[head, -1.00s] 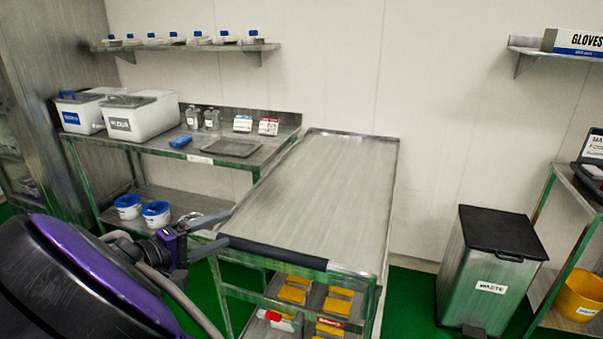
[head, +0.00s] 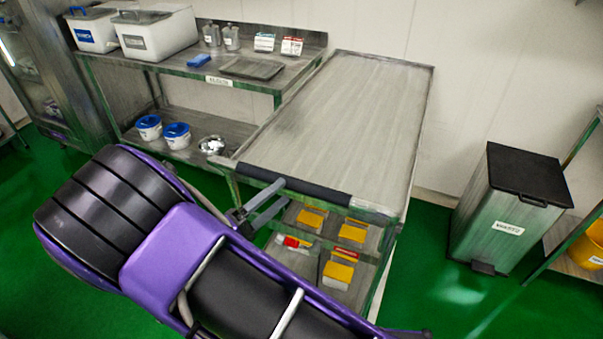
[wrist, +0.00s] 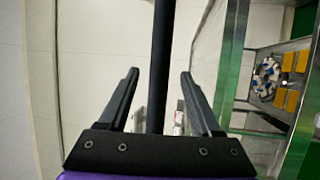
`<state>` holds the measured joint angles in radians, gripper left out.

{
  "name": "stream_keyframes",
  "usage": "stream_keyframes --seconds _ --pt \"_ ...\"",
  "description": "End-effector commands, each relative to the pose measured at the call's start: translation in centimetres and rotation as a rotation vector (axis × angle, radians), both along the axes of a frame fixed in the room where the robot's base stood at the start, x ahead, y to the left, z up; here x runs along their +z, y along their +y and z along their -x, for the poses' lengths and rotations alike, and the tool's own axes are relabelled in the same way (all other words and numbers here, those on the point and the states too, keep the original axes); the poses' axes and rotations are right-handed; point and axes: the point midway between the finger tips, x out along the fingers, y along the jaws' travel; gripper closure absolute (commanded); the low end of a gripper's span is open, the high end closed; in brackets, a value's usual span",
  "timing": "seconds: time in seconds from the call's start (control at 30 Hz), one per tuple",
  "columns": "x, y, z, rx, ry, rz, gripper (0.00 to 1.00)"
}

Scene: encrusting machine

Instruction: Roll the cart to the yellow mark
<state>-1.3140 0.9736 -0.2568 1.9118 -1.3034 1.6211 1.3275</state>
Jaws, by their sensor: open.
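The cart (head: 345,110) is a steel trolley with a flat, empty top and a green-edged frame. It stands against the back wall, beside the steel table. Its dark push handle (head: 310,190) runs along the near edge. My gripper (head: 280,194) is open at the left part of this handle. In the wrist view the black handle (wrist: 162,50) runs between the two spread fingers, with a gap on both sides. No yellow floor mark shows in any view.
A steel waste bin (head: 500,225) with a black lid stands right of the cart. The table (head: 270,82) on the left bears white tubs (head: 155,35) and a tray; blue-lidded buckets (head: 177,135) sit below. A yellow bucket (head: 590,242) is far right. Green floor is open in front.

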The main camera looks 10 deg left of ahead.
Motion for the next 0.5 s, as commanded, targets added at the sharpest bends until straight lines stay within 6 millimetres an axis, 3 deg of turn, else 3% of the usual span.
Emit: stream_keyframes --seconds 0.2,0.5 --pt "0.9 -2.8 -3.4 -0.004 0.000 0.000 0.34" --pt "1.4 -4.5 -5.6 -0.001 -0.001 -0.001 0.34"
